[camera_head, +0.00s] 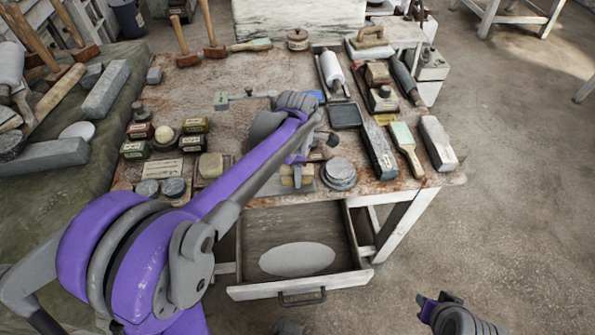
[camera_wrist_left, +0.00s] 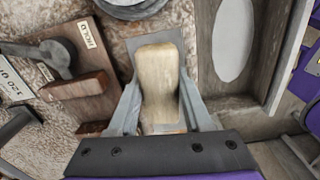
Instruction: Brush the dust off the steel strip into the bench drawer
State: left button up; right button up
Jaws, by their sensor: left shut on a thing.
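My left gripper (camera_head: 297,178) is over the front edge of the bench, shut on a pale wooden block-like brush (camera_wrist_left: 158,75); the fingers hold it from both sides in the left wrist view. Its bristles are not clear. A flat grey strip (camera_head: 270,188) lies under the brush near the front edge; it also shows behind the brush in the left wrist view (camera_wrist_left: 130,48). Dust on it is too fine to make out. The bench drawer (camera_head: 340,278) is pulled open below, with a pale oval (camera_head: 297,258) on its floor. My right gripper (camera_head: 438,305) is low at the right, its jaws unclear.
Stacked grey discs (camera_head: 339,172) stand right of the strip. A flat brush (camera_head: 404,140) and grey blocks (camera_head: 437,142) crowd the bench's right side. Small labelled tins (camera_head: 135,150) and dark discs (camera_head: 174,187) stand left.

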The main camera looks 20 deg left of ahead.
pick_arm(q)
jog(key=shift+f+b, duration=0.35)
jog(key=shift+f, duration=0.25)
jog(key=shift+d, duration=0.1)
jog(key=shift+w+d+r, duration=0.15)
jog(key=shift+w+d, duration=0.1)
jog(key=shift+d, duration=0.1)
jog(key=shift+w+d, duration=0.25)
jog(key=shift+d, duration=0.3)
jog(key=shift+s+a, duration=0.35)
jog(key=shift+a, duration=0.35)
jog(key=shift+s+a, duration=0.3)
jog(key=shift+a, duration=0.35)
jog(key=shift+s+a, duration=0.35)
jog(key=shift+a, duration=0.35)
jog(key=shift+d, duration=0.1)
